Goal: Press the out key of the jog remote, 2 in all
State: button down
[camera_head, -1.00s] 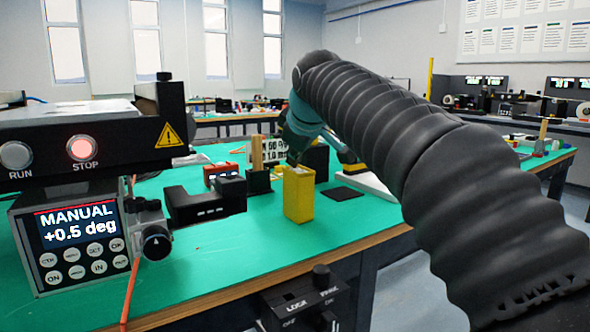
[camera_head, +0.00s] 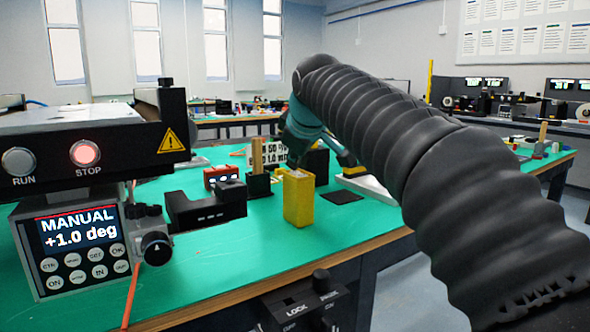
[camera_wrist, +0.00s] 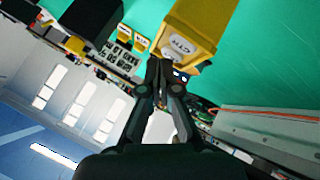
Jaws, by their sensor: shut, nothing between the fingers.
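The jog remote appears to be the yellow box (camera_head: 298,203) standing upright on the green bench. Its top end, with pale round keys, faces my gripper in the wrist view (camera_wrist: 200,25); the lettering is too small to read surely. My gripper (camera_wrist: 160,68) is shut and empty, its fingertips right at the keyed face beside a dark key area; I cannot tell whether they touch. In the head view my gripper (camera_head: 293,160) is just above the remote, partly hidden. The controller display (camera_head: 78,228) at left reads MANUAL +1.0 deg.
A conveyor with RUN and STOP buttons (camera_head: 84,153) stands at left, STOP lit. A black bracket (camera_head: 207,206) sits left of the remote, and a red device (camera_head: 220,177) behind it.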

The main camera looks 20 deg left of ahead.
aim_at(295, 173)
jog(key=shift+r+p, duration=0.35)
jog(key=shift+r, duration=0.15)
notch_tip(295, 173, up, 5)
jog(key=p, duration=0.5)
dwell(0.7)
jog(key=s+d+f+m+h, duration=0.1)
jog(key=s+d+f+m, duration=0.2)
jog(key=d, duration=0.5)
jog(key=s+d+f+m+h, duration=0.1)
jog(key=s+d+f+m, duration=0.2)
jog(key=d, duration=0.5)
jog(key=s+d+f+m+h, duration=0.1)
jog(key=s+d+f, duration=0.2)
jog(key=s+d, duration=0.35)
jog(key=s+d+f+m+g+h, duration=0.1)
jog(key=s+d+f+m, duration=0.3)
jog(key=s+d+f, duration=0.3)
jog(key=s+d+f+m+g, duration=0.1)
jog(key=s+d+f+m, duration=0.3)
jog(key=s+d+f, duration=0.3)
jog(key=s+f, duration=0.3)
jog(key=f, duration=0.2)
jog(key=shift+h, duration=0.4)
